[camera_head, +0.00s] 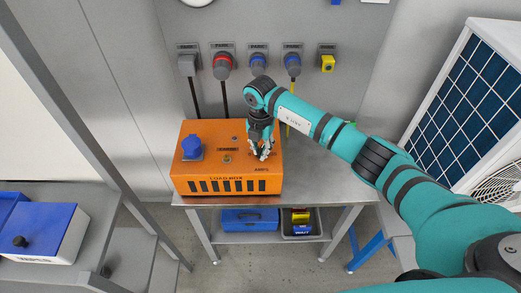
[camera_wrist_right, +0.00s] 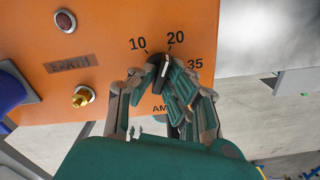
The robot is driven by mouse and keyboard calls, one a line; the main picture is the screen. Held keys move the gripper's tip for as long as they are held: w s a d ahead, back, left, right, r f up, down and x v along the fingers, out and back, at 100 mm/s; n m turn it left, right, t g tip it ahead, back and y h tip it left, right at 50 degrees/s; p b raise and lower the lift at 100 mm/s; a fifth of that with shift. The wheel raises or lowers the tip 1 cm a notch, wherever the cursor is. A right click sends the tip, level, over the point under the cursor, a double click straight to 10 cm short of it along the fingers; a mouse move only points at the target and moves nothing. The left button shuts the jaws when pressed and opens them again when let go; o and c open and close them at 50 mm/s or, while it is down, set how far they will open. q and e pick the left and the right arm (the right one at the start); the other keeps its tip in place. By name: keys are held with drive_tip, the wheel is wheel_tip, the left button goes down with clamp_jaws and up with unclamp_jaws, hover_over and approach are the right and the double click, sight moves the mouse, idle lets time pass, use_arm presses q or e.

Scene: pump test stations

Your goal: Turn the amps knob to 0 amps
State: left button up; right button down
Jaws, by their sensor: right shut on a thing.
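The amps knob (camera_wrist_right: 164,64) is a black dial with a white pointer line on the orange load box (camera_head: 205,173). In the right wrist view its pointer points up, close to the printed 20; 10 is at its left and 35 at its right. My right gripper (camera_head: 263,153) reaches down onto the right part of the box top. In the right wrist view the right gripper (camera_wrist_right: 158,78) is shut on the knob, with its fingers on both sides. The fingers hide part of the knob and of the AMPS label; no 0 mark shows. My left gripper is not in view.
The box top also bears a blue socket (camera_head: 192,148), a brass earth terminal (camera_wrist_right: 83,96) and a red lamp (camera_wrist_right: 66,20). Several wall sockets with hanging cables are behind the grey bench (camera_head: 303,175). Bench right of the box is clear. A blue-lidded case (camera_head: 48,232) stands at left.

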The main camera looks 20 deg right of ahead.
drive_tip(key=n+b, duration=0.2)
drive_tip(key=n, duration=0.1)
drive_tip(key=shift+d+f+b, duration=0.1)
drive_tip(key=shift+f+b, duration=0.05)
drive_tip(key=shift+b, duration=0.25)
drive_tip(key=n+b, duration=0.3)
drive_tip(key=shift+n, duration=0.4)
drive_tip(key=n+b, duration=0.5)
drive_tip(key=n, duration=0.1)
drive_tip(key=shift+d+b, duration=0.15)
drive_tip(key=shift+b, duration=0.25)
drive_tip(key=n+b, duration=0.3)
drive_tip(key=n, duration=0.2)
drive_tip(key=shift+n+b, duration=0.4)
drive_tip(key=shift+w+d+r+n+b, duration=0.1)
drive_tip(key=shift+n+b, duration=0.4)
drive_tip(key=shift+n, duration=0.55)
drive_tip(key=shift+w+r+n+b, duration=0.1)
drive_tip(key=shift+n+b, duration=0.35)
drive_tip(key=shift+n, duration=0.6)
drive_tip(key=c, duration=1.4)
unclamp_jaws()
drive_tip(key=shift+s, duration=0.1)
